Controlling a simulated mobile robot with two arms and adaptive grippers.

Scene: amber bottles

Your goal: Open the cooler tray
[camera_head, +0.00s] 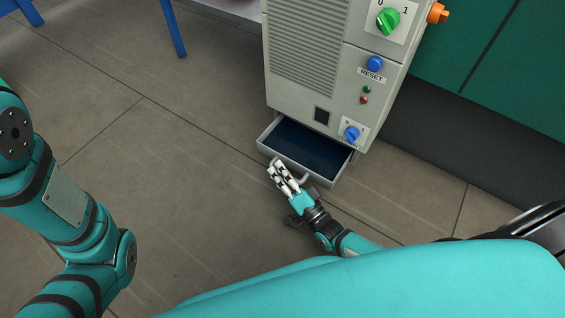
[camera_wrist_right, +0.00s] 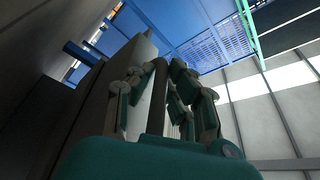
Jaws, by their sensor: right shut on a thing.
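The cooler tray (camera_head: 325,179) is a grey drawer with a dark blue inside at the foot of the grey cabinet (camera_head: 305,60). It stands partly pulled out, and its open top shows. My right gripper (camera_head: 279,172) is at the tray's front, shut on its handle (camera_head: 304,180). In the right wrist view the fingers of my right gripper (camera_wrist_right: 157,90) close around a dark bar, the handle (camera_wrist_right: 158,95). The fingers cover part of the handle. My left arm shows at the left, but its gripper is out of the picture.
Blue legs (camera_head: 172,28) stand at the upper left. The tiled floor (camera_head: 190,180) left of the tray is clear.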

